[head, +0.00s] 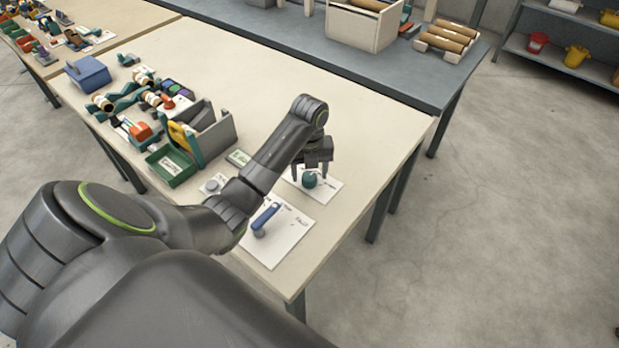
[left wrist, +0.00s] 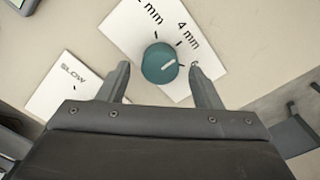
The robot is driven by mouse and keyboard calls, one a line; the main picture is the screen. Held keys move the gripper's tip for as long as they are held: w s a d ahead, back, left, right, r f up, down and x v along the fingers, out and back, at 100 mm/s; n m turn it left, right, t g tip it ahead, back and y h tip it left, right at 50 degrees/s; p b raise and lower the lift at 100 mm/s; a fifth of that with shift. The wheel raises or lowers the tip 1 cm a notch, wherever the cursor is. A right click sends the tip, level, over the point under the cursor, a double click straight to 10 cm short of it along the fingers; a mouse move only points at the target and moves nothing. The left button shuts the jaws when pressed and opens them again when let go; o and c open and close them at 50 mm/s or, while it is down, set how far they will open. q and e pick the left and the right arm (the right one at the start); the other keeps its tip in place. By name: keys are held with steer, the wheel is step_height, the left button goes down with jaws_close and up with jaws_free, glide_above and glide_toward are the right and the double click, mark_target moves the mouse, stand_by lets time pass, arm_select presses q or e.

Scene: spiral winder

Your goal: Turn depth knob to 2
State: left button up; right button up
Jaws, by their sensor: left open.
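The depth knob is a round teal knob (head: 309,180) on a white card (head: 330,186) near the table's right edge. My left gripper (head: 311,173) is open above the knob. In the left wrist view its fingertips (left wrist: 163,72) stand on either side of the knob, apart from it. My right gripper is not in view.
A blue lever (head: 266,217) on a white card stands in front of the knob. In the left wrist view a card reads "SLOW" (left wrist: 62,88). A green box (head: 171,166) and grey holder (head: 213,137) stand to the left. The table beyond the knob is clear.

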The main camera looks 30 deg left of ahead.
arm_select(q)
steer(key=shift+f, duration=0.7)
steer(key=c, duration=1)
steer(key=shift+r+n+p, duration=0.2)
steer(key=shift+n+p, duration=0.1)
steer(key=shift+p, duration=0.35)
steer(key=n+p, duration=0.5)
steer(key=p, duration=0.1)
steer(key=shift+w+r+n+p, duration=0.1)
steer(key=shift+r+n+p, duration=0.05)
steer(key=shift+n+p, duration=0.2)
steer(key=n+p, duration=0.2)
steer(key=n, duration=0.1)
steer(key=shift+p, duration=0.35)
steer(key=shift+w+f+n+p, duration=0.1)
steer(key=shift+f+n+p, duration=0.1)
steer(key=shift+n+p, duration=0.8)
steer(key=shift+n, duration=0.45)
